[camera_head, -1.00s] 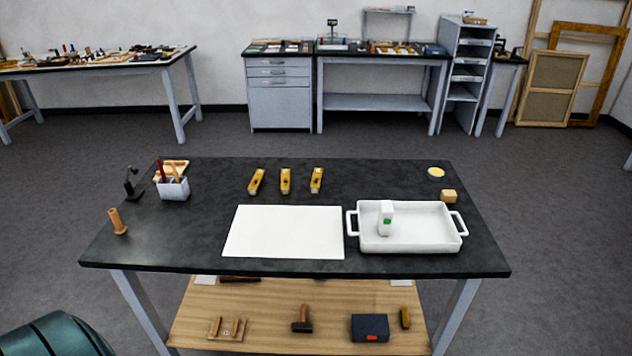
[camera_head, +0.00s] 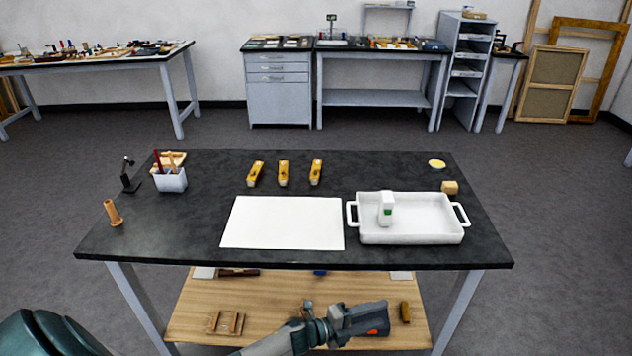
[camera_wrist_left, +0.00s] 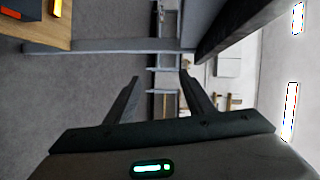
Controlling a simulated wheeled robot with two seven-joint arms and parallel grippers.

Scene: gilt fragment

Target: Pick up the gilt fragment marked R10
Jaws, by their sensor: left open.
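Three gilt fragments lie in a row at the back of the dark worktable (camera_head: 200,225): a left one (camera_head: 255,173), a middle one (camera_head: 284,173) and a right one (camera_head: 315,172). Each is a yellow-gold bar with a dark spot; their marks are too small to read, so I cannot tell which is R10. My left gripper (camera_head: 384,310) is in front of the table, below its top, pointing right, well away from the fragments. Its two fingers stand apart and empty in the left wrist view (camera_wrist_left: 160,78). My right gripper is not in view.
A white sheet (camera_head: 283,222) lies in front of the fragments. A white tray (camera_head: 410,238) holding a white bottle (camera_head: 386,209) is at right. A tool cup (camera_head: 171,180) and a wooden peg (camera_head: 113,213) stand at left. Below is a wooden shelf (camera_head: 270,295).

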